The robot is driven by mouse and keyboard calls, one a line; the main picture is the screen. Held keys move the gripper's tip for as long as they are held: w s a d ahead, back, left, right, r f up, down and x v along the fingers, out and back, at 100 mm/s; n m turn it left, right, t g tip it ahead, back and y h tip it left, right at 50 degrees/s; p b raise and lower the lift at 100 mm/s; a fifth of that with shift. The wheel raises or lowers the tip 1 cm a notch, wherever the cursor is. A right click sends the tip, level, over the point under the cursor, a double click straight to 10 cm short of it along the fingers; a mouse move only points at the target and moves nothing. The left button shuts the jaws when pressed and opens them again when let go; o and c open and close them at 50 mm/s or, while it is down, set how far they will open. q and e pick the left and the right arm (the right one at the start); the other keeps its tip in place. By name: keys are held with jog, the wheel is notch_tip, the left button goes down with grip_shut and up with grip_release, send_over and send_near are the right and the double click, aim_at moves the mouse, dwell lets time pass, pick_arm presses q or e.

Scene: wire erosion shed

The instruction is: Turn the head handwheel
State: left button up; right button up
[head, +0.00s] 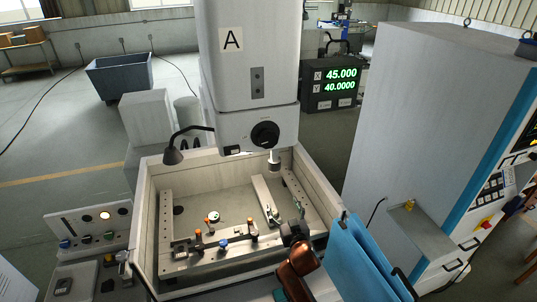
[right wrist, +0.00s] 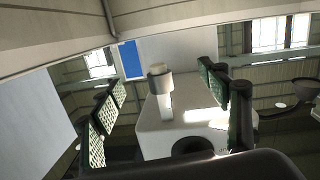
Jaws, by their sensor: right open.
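The head handwheel (head: 265,134) is a round black knob on the front of the white machine head (head: 232,75) marked A. My right gripper (head: 285,212) is in the lower middle of the head view, over the front right of the work tank and well below the handwheel, apart from it. In the right wrist view its two green-padded fingers (right wrist: 165,105) are spread with nothing held. The white head lies beyond them, and a dark round shape, apparently the handwheel (right wrist: 193,147), is partly hidden by the gripper body. My left gripper is not in view.
The tank (head: 150,215) holds clamps and a bar (head: 267,199). A lamp (head: 173,156) sticks out left of the head. A display (head: 333,84) reads 45.000 and 40.0000. A tall cabinet (head: 400,120) stands right. A blue panel (head: 360,262) is close beside my right arm.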

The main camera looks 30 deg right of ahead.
jog(key=w+r+t, duration=0.2)
jog(key=r, duration=0.5)
jog(key=w+r+t, duration=0.2)
jog(key=r, duration=0.6)
jog(key=t+p, duration=0.1)
jog(key=t, duration=0.1)
send_near(269, 141)
jog(key=x, duration=0.4)
jog(key=p+x, duration=0.1)
jog(key=x, duration=0.5)
jog(key=shift+d+f+p, duration=0.1)
jog(key=shift+p, duration=0.3)
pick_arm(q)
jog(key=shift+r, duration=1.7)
pick_arm(e)
jog(key=shift+w+d+r, duration=0.15)
jog(key=shift+w+r, duration=0.05)
jog(key=shift+w, duration=0.45)
jog(key=shift+c, duration=0.3)
